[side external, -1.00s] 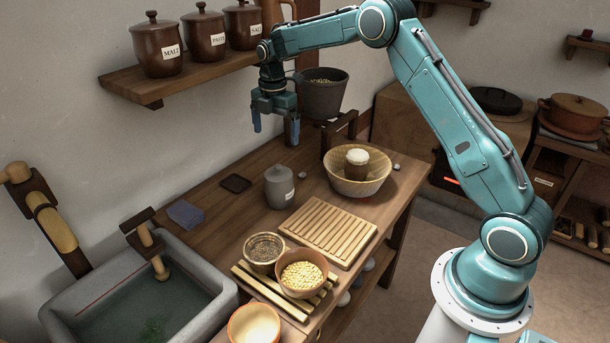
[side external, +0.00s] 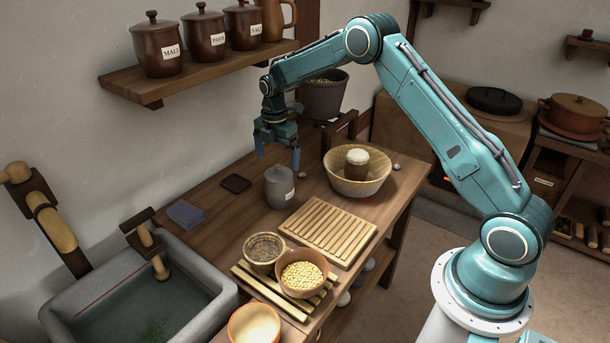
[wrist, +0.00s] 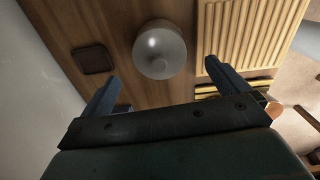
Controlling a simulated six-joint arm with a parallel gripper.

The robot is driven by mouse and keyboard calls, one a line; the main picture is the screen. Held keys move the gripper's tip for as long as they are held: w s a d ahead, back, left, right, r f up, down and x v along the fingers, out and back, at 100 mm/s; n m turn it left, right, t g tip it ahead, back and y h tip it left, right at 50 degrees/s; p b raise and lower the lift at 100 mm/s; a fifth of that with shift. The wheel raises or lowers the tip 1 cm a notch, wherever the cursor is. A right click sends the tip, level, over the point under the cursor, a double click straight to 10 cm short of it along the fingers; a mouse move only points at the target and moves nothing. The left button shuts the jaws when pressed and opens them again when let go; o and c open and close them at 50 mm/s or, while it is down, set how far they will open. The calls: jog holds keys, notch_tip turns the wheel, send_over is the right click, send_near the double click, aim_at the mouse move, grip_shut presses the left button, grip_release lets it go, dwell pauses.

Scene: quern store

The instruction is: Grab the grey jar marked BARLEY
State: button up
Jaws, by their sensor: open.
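The grey lidded jar (side external: 279,189) stands upright on the wooden counter, with a small white label whose writing is too small to read. My gripper (side external: 280,156) is open and empty, pointing down just above the jar, with its fingertips near the height of the lid knob. In the wrist view the jar (wrist: 159,50) shows from above, ahead of the gap between the two fingers (wrist: 160,82) and apart from both.
A slatted wooden rack (side external: 328,232) lies to the jar's right, and a wide basket bowl (side external: 345,184) holding a brown cup stands behind it. A dark square coaster (side external: 236,183) lies to the left. Grain bowls (side external: 303,272) stand in front.

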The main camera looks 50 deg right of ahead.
aim_at(278, 165)
jog(key=shift+d+f, duration=0.1)
jog(key=shift+f, duration=2.2)
jog(key=shift+r, duration=0.1)
jog(key=c, duration=1.6)
jog(key=shift+c, duration=0.2)
jog(key=shift+w, duration=0.1)
notch_tip(278, 165, up, 20)
